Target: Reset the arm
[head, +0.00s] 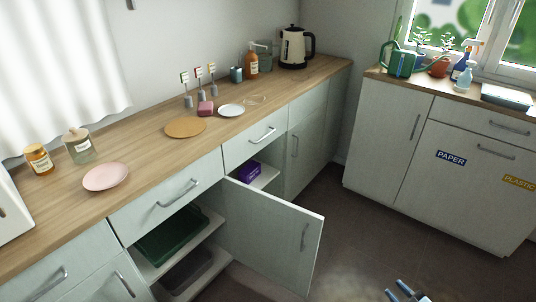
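My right gripper (396,289) shows at the bottom edge, right of centre, over the dark floor. Its two pale blue-grey fingers stand apart with a gap between them, and nothing shows between them. The rest of my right arm is cut off by the frame. My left gripper is not in the picture.
An open cabinet door (275,235) swings out left of my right gripper. Inside the cabinets are a green tray (172,237) and a purple box (247,172). The counter (150,160) holds jars, plates and a kettle (296,48). The floor (375,235) ahead is clear.

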